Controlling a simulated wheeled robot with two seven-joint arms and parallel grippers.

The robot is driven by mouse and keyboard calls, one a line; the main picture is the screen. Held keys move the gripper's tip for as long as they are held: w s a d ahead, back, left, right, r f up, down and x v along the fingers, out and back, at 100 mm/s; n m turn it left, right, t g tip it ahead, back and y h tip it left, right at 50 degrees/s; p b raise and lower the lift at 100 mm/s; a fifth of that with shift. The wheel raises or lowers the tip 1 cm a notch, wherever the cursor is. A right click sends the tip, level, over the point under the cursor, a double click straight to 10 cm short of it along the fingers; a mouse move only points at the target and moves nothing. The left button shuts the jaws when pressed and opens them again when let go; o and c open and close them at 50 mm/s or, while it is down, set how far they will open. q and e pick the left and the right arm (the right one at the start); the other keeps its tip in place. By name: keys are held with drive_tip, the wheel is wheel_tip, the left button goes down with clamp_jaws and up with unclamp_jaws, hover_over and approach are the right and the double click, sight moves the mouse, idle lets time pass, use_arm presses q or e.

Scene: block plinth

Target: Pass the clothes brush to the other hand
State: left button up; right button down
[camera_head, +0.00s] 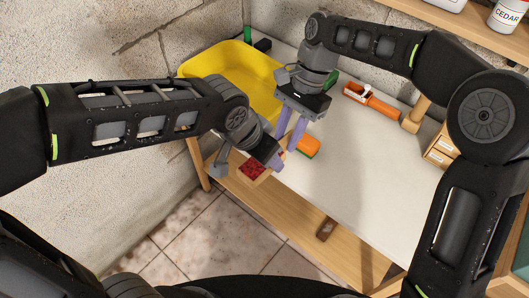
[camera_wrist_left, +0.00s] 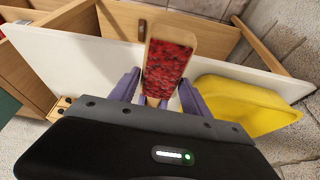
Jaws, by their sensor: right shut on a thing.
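The clothes brush (camera_head: 252,168) has a red bristle pad in a pale wooden frame. It hangs in the air near the table's front left edge. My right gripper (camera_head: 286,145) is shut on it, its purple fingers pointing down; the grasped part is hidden. My left gripper (camera_head: 271,160) is beside the brush, just below the right one. In the left wrist view the brush (camera_wrist_left: 171,62) lies between its two spread purple fingers (camera_wrist_left: 160,88), with the pad extending beyond them. The left fingers look apart from the brush; the handle end is hidden behind the hand.
A yellow bin (camera_head: 238,72) stands at the back left of the white table (camera_head: 365,185). An orange object (camera_head: 309,147) lies close behind the right fingers. An orange tool (camera_head: 372,103), a wooden stand (camera_head: 415,115) and small drawers (camera_head: 442,148) are further right. The table's front middle is clear.

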use_arm(q)
drive_tip(key=c, duration=0.9)
drive_tip(key=shift+c, duration=0.5)
use_arm(e)
drive_tip(key=c, duration=1.1)
unclamp_jaws()
drive_tip(key=shift+o, duration=0.2)
